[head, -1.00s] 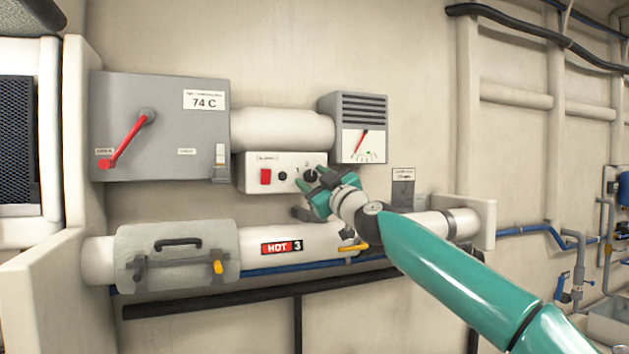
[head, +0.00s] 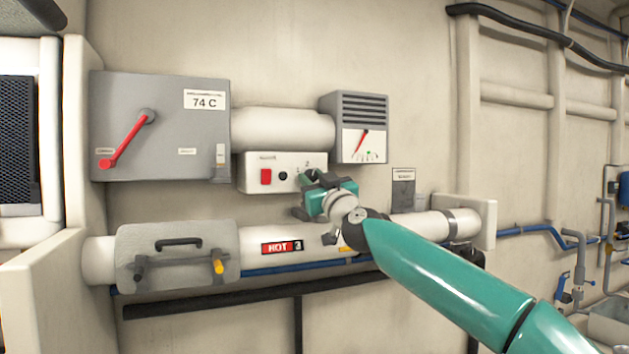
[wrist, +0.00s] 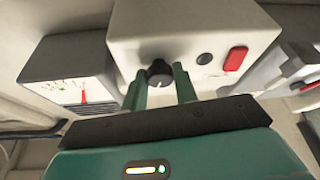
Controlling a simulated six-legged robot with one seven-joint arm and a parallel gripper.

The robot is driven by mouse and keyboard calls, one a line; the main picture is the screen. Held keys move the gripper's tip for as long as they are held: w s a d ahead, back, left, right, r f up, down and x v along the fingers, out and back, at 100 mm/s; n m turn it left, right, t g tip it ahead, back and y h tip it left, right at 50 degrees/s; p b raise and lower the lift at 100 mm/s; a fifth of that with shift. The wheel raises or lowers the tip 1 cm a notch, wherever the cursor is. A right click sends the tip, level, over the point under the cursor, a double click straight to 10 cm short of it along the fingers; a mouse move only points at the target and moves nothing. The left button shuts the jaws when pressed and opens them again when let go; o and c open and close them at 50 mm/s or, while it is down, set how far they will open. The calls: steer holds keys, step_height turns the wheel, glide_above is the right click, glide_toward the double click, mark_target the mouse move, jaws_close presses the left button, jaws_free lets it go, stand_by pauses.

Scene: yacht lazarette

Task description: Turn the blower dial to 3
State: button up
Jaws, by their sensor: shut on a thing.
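The blower panel (head: 254,184) is a white box on the wall with a red switch (head: 266,177), a small black button (head: 283,176) and printed numbers, of which 1 and 2 show. My gripper (head: 309,178) is at the panel's right end and covers the dial in the head view. In the wrist view, which is turned over, the black round dial (wrist: 160,74) sits between the two green fingers of my gripper (wrist: 160,79). The fingers are shut on it from both sides. The dial's exact setting cannot be read.
A vent box with a gauge (head: 361,130) stands just above right of the panel. A pipe marked HOT (head: 330,242) runs below, close under my gripper. A grey box with a red lever (head: 128,140) is at left.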

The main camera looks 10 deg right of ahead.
steer(key=m+h, duration=0.1)
steer(key=m, duration=0.1)
steer(key=m+h, duration=0.2)
steer(key=m, duration=0.1)
steer(key=m+h, duration=0.1)
steer(key=m, duration=0.2)
steer(key=shift+s+a+t+h, duration=0.1)
steer(key=shift+a+t+h, duration=0.2)
steer(key=shift+t, duration=0.1)
steer(key=shift+m+h, duration=0.8)
steer(key=shift+m, duration=0.9)
steer(key=shift+d+m+g, duration=0.1)
steer(key=shift+m+g, duration=0.2)
steer(key=shift+m, duration=0.1)
steer(key=o, duration=1)
steer(key=shift+c, duration=0.2)
